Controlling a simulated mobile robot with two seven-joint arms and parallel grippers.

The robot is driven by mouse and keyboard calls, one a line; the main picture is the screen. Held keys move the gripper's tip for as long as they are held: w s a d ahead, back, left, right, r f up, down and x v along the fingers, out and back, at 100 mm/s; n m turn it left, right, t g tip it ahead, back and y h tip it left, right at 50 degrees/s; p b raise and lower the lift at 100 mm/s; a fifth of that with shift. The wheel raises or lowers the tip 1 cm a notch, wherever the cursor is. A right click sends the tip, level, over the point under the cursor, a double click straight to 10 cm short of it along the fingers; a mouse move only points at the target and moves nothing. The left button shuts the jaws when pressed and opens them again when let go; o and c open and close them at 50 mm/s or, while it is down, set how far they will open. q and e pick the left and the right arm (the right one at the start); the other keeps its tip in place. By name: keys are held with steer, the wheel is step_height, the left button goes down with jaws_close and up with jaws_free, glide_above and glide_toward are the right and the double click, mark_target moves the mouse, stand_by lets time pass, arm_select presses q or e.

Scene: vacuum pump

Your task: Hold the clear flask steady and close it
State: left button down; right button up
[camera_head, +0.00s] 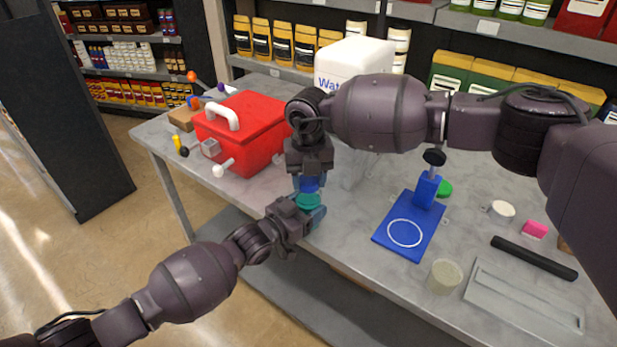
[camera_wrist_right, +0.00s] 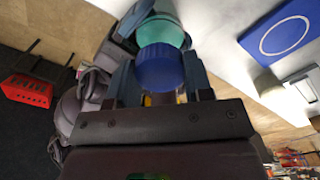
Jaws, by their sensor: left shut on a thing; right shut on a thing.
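A teal, see-through-looking flask (camera_head: 308,201) is over the table's front edge in the head view, partly hidden by both grippers. My left gripper (camera_head: 306,214) is shut on it from below left. A blue ridged cap (camera_wrist_right: 160,68) is between the fingers of my right gripper (camera_wrist_right: 160,82), which is shut on it. In the head view the cap (camera_head: 310,184) is right above the teal part, lined up with it. They look touching, but I cannot tell whether the cap is seated. In the wrist view the teal flask (camera_wrist_right: 165,32) is directly behind the cap.
A red box (camera_head: 245,135) with white handles stands left on the grey table (camera_head: 345,225). A white container (camera_head: 350,62) stands behind my right arm. A blue stand (camera_head: 408,225), beige cup (camera_head: 444,277), black bar (camera_head: 533,258) and grey tray (camera_head: 520,300) are on the right.

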steer(key=m, duration=0.4)
steer(key=shift+m, duration=0.4)
steer(key=o, duration=1)
steer(key=shift+r, duration=2.25)
steer(key=shift+r, duration=0.1)
steer(key=shift+c, duration=0.2)
